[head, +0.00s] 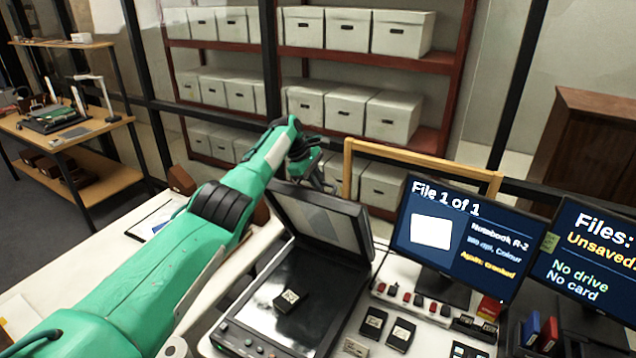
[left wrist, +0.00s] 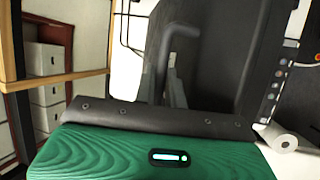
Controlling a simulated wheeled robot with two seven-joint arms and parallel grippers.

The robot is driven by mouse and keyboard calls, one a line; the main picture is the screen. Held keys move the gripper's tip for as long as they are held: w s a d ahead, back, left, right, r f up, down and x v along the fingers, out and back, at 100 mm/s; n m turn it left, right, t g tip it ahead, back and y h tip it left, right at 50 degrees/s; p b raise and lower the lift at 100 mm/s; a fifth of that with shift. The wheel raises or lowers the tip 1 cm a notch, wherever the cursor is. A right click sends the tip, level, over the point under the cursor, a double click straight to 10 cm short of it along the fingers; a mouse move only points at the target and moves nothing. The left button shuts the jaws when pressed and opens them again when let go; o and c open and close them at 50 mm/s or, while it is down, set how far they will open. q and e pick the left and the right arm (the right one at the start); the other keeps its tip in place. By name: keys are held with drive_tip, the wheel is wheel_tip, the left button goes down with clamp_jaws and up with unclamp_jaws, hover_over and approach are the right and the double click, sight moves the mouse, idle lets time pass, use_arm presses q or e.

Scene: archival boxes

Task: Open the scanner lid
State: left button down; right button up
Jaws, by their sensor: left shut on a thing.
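The scanner (head: 262,323) stands on the white table in the head view. Its dark lid (head: 322,222) is raised, tilted back from the glass, with its pale inner side showing. A small black labelled item (head: 290,301) lies on the glass. My left gripper (head: 318,172) is at the upper edge of the lid, behind it, shut on the lid; its fingertips are partly hidden. In the left wrist view the dark lid (left wrist: 215,65) fills the upper middle, close to the gripper. My right gripper is not in view.
Two monitors (head: 447,237) (head: 585,262) stand right of the scanner, with small drives and cards (head: 400,335) in front. A wooden frame (head: 425,166) stands behind. Shelves of white boxes (head: 345,108) line the back. A clipboard (head: 155,220) lies on the left of the table.

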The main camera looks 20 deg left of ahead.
use_arm(q)
drive_tip(key=c, duration=1.8)
unclamp_jaws()
drive_tip(key=shift+f, duration=0.1)
drive_tip(key=shift+o, duration=0.2)
drive_tip(key=shift+a, duration=0.1)
drive_tip(key=shift+a+r, duration=0.1)
drive_tip(key=shift+r, duration=0.25)
drive_tip(key=b+v, duration=0.4)
drive_tip(key=v, duration=0.9)
drive_tip(key=shift+b, duration=0.35)
drive_tip(key=shift+s+f, duration=0.1)
